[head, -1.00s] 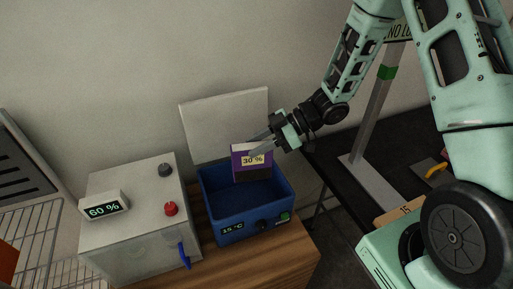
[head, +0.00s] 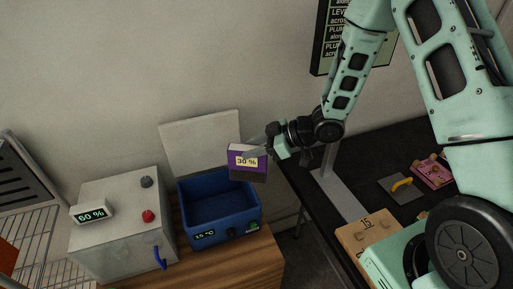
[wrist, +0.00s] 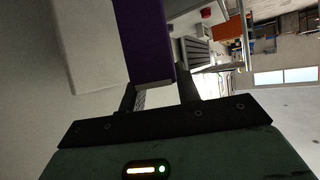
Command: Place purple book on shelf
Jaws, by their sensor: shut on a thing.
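I cannot tell which surface is the shelf; a wire rack (head: 30,240) stands at the far left of the head view.
The open blue bin (head: 222,234) stands on a wooden table (head: 250,262); its white lid (head: 200,142) leans up behind. A grey box (head: 118,225) with a "60 %" display is to its left. A black table (head: 300,185) at right holds a pink item (head: 432,172) and a wooden block (head: 368,230).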

